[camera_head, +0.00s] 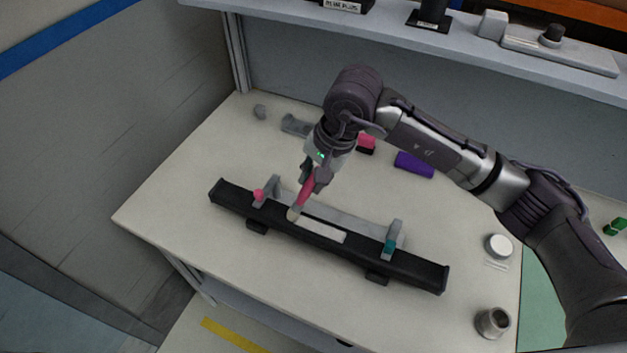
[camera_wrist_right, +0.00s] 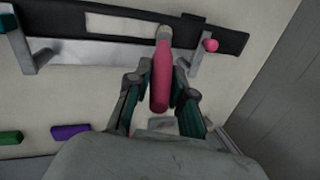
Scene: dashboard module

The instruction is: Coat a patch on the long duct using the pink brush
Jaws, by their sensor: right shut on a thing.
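The long duct (camera_head: 420,275) is a black bar lying across the table on a grey stand, with a pale patch (camera_head: 322,231) on its middle. My right gripper (camera_head: 307,180) is shut on the pink brush (camera_head: 305,193). The brush points down, and its light tip is at the left end of the patch; I cannot tell for sure whether it touches. In the right wrist view the pink brush (camera_wrist_right: 160,80) is between the fingers, with its tip over the duct (camera_wrist_right: 226,38) at one end of the pale patch (camera_wrist_right: 112,25). My left gripper is not in view.
A pink knob (camera_head: 258,195) and a teal piece (camera_head: 390,246) are on the stand's ends. A purple block (camera_head: 414,164) and a pink block (camera_head: 367,142) lie behind. A white round lid (camera_head: 498,245) and a metal cup (camera_head: 492,322) stand at right. A shelf (camera_head: 400,45) runs along the back.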

